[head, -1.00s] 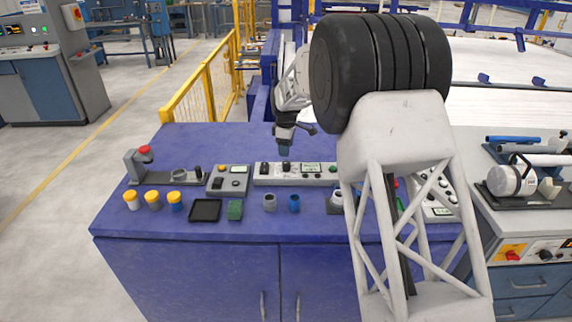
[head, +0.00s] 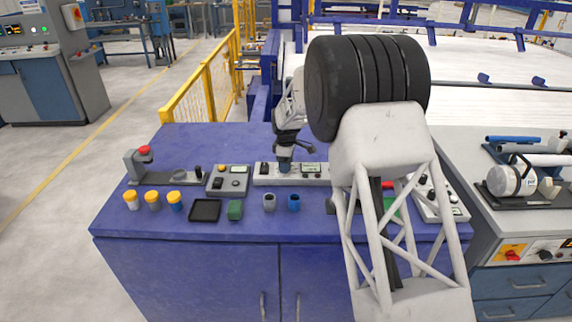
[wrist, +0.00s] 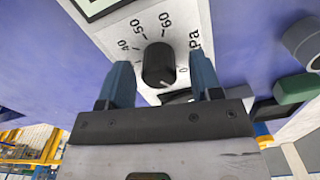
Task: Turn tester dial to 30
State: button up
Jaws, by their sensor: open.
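The tester is a long pale panel (head: 262,180) with a small display (head: 311,167), at the back of the blue bench. In the wrist view its black round dial (wrist: 158,62) sits on a white face with printed marks 40, 50, 60 and 0. A light mark shows at the dial's lower edge in that view; the 30 mark is not visible. My gripper (wrist: 161,78) is open, with one blue fingertip on each side of the dial; I cannot tell whether they touch it. In the head view my gripper (head: 285,166) is low over the panel and hides the dial.
A grey box with a yellow button (head: 229,181) stands left of the tester. Yellow-capped bottles (head: 153,200), a black tray (head: 205,209), a green block (head: 235,210) and grey and blue rings (head: 293,203) lie in front. My arm hides part of the bench's right side.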

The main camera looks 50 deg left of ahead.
jog(key=shift+f, duration=0.25)
jog(key=shift+c, duration=0.2)
jog(key=c, duration=0.9)
